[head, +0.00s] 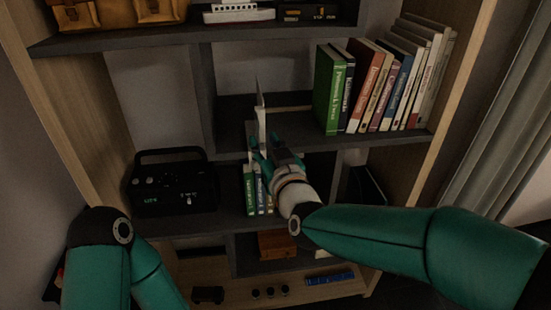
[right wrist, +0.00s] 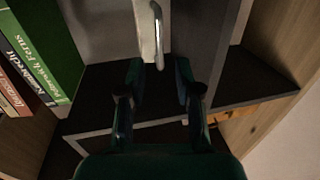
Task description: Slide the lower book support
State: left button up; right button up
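A pale upright book support (head: 261,128) stands on the middle shelf, left of the row of books and apart from them. In the right wrist view it is a pale panel (right wrist: 147,45) with a metal handle (right wrist: 158,34). My right gripper (head: 261,152) is in front of the support in the head view and hides its lower part. In the right wrist view the gripper (right wrist: 159,72) is open, its fingers apart near the handle's lower end. Contact cannot be told. I cannot make out a second support. My left gripper is not in view.
Several books (head: 375,88) lean at the right of the middle shelf. Smaller books (head: 250,190) stand below my right gripper. A black radio (head: 172,184) sits in the left compartment. A divider (head: 203,95) stands left of the support.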

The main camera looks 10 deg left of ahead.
jog(key=v, duration=0.6)
